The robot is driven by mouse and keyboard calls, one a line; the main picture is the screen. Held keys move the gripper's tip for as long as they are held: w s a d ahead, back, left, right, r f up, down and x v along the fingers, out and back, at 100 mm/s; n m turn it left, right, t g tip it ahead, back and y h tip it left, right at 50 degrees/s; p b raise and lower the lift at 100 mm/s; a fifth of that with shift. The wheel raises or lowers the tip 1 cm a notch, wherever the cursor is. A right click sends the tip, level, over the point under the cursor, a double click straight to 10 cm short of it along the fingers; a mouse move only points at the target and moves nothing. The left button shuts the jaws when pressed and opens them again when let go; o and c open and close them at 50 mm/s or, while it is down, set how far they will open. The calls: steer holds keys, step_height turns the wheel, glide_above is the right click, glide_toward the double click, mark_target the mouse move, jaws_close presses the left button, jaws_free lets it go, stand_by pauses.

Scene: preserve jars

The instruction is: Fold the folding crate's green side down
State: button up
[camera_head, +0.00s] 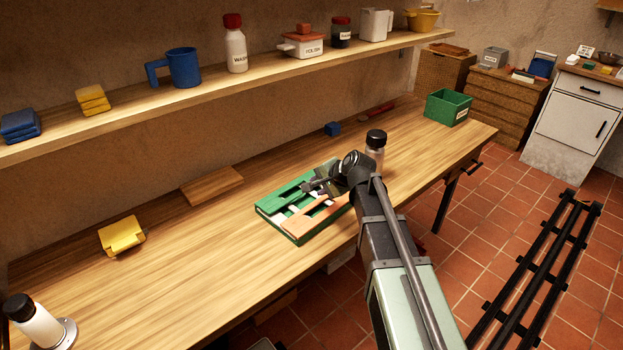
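The folding crate (297,240) lies low and nearly flat on the workbench, near the middle. Its orange side (318,216) lies down at the front right. A green side (284,194) with a slot shows at the back left and looks low; its exact tilt is hard to tell. Pale patches show between the panels. My gripper (312,186) is over the back right part of the crate, close to the green side. Its fingers are small and dark, so whether they touch the panel or are open cannot be made out. My wrist hides the crate's right end.
A black-capped jar (375,150) stands just behind my wrist. A wooden board (212,186), blue cube (332,129), yellow object (121,235) and green bin (447,108) are on the workbench (190,285). A loaded shelf (200,90) runs above the back.

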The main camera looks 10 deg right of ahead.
mark_target(298, 193)
steer(key=shift+f, duration=0.1)
steer(key=shift+c, duration=0.8)
steer(key=shift+n+g, duration=0.3)
steer(key=shift+n, duration=0.4)
steer(key=a+r+p, duration=0.1)
steer(key=r+p, duration=0.1)
steer(key=w+a+r+p, duration=0.1)
steer(key=r+p, duration=0.1)
steer(key=p, duration=0.1)
steer(key=w+a+r+p, duration=0.1)
steer(key=r+p, duration=0.1)
steer(key=r, duration=0.1)
steer(key=shift+a+r, duration=0.1)
steer(key=shift+a, duration=0.2)
jaws_close()
steer(key=w+a+r+n+g+h+p, duration=0.2)
steer(key=w+r+n+p, duration=0.1)
steer(key=n+p, duration=0.35)
steer(key=f+n+b, duration=0.3)
steer(key=f+b, duration=0.2)
steer(key=w+f+n+g+h+b, duration=0.1)
steer(key=f+n+b, duration=0.2)
steer(key=f+b, duration=0.2)
steer(key=f+n+g+b, duration=0.1)
steer(key=f+n+b, duration=0.3)
steer(key=f+b, duration=0.1)
steer(key=shift+w+d+f+h, duration=0.1)
steer(key=shift+w+f+h, duration=0.2)
steer(key=shift+f+h, duration=0.15)
steer(key=shift+r, duration=0.1)
